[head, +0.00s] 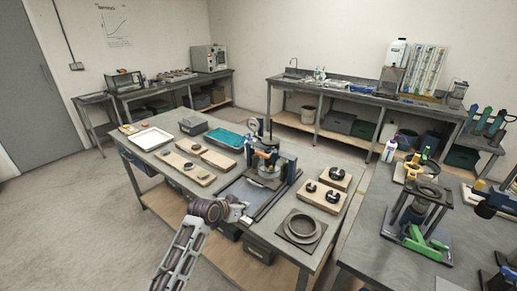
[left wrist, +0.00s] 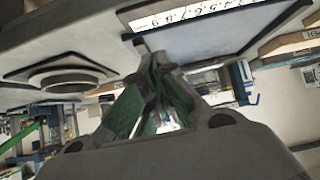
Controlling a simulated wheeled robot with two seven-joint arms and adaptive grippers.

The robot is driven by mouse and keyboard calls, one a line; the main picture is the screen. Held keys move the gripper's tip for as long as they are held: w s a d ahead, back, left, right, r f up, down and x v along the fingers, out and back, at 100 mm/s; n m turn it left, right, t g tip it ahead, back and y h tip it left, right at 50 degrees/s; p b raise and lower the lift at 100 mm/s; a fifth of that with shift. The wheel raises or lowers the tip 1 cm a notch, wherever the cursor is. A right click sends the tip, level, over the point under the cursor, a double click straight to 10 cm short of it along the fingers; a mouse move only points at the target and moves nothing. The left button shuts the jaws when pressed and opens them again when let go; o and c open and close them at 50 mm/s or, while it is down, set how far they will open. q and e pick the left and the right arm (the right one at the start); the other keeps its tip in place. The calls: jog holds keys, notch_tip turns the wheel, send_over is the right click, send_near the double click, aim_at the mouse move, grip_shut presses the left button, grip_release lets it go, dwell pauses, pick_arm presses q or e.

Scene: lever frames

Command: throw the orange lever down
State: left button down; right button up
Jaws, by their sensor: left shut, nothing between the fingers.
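A lever frame (head: 268,168) with dark blue uprights stands on the near table. A small orange part (head: 263,154) shows near its top. It looks like the orange lever, but it is too small to tell its angle. My left gripper (head: 243,209) is shut and empty, in front of and left of the frame, apart from the orange part. In the left wrist view, its green-padded fingers (left wrist: 158,85) are close together with nothing held, and the orange lever cannot be made out. My right gripper is not in view.
A grey ring on a square plate (head: 301,227) and wooden blocks with black knobs (head: 322,196) lie right of the frame. Wooden boards (head: 187,168), a white tray (head: 150,138) and a teal tray (head: 224,138) lie to the left. Another table (head: 385,245) stands at right.

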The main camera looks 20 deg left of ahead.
pick_arm(q)
jog(key=w+a+r+t+h, duration=0.1)
jog(key=w+a+r+t, duration=0.1)
jog(key=w+r, duration=0.4)
jog(key=w+a+r+t+h, duration=0.1)
jog(key=w+r, duration=0.6)
jog(key=r, duration=0.7)
jog(key=shift+w+a+r+m+t, duration=0.3)
jog(key=shift+a+t, duration=0.25)
jog(key=shift+t, duration=0.35)
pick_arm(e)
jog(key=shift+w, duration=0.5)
pick_arm(q)
jog(key=shift+w+f, duration=0.1)
jog(key=shift+w, duration=0.05)
